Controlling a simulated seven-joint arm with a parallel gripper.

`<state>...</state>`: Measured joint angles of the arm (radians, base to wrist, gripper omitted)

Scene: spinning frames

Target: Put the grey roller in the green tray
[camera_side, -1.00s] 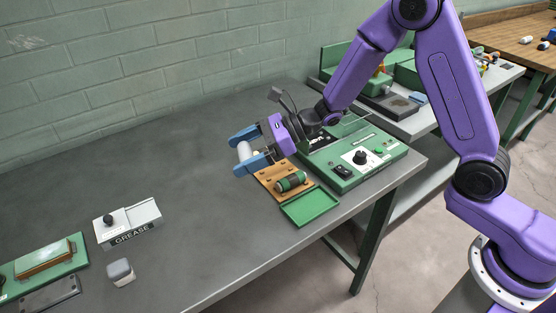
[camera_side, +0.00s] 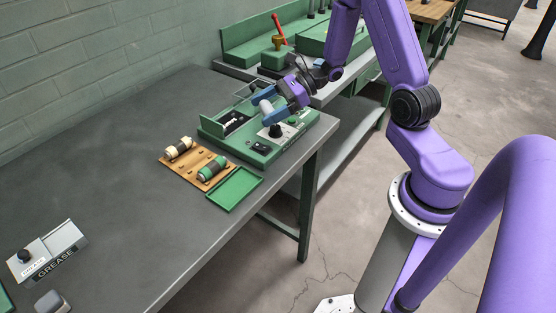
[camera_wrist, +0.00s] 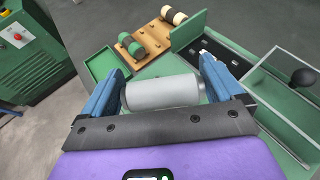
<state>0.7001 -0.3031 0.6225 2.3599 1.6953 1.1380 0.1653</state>
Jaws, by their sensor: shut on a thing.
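The grey roller (camera_side: 266,107) is held between the blue fingers of my gripper (camera_side: 268,106), above the green machine. In the wrist view the grey roller (camera_wrist: 163,93) lies crosswise between both fingers. The shallow green tray (camera_side: 235,190) sits on the bench, in front of the machine and beside the wooden board; it looks empty. The tray also shows in the wrist view (camera_wrist: 103,64), beyond the roller to the upper left. My gripper is apart from the tray.
The wooden board (camera_side: 190,176) carries a green-and-black roller (camera_side: 213,168) and a cream roller (camera_side: 179,148). The green machine (camera_side: 285,142) has knobs and a raised flap (camera_side: 210,131). A grease box (camera_side: 48,253) stands at lower left. The bench middle is clear.

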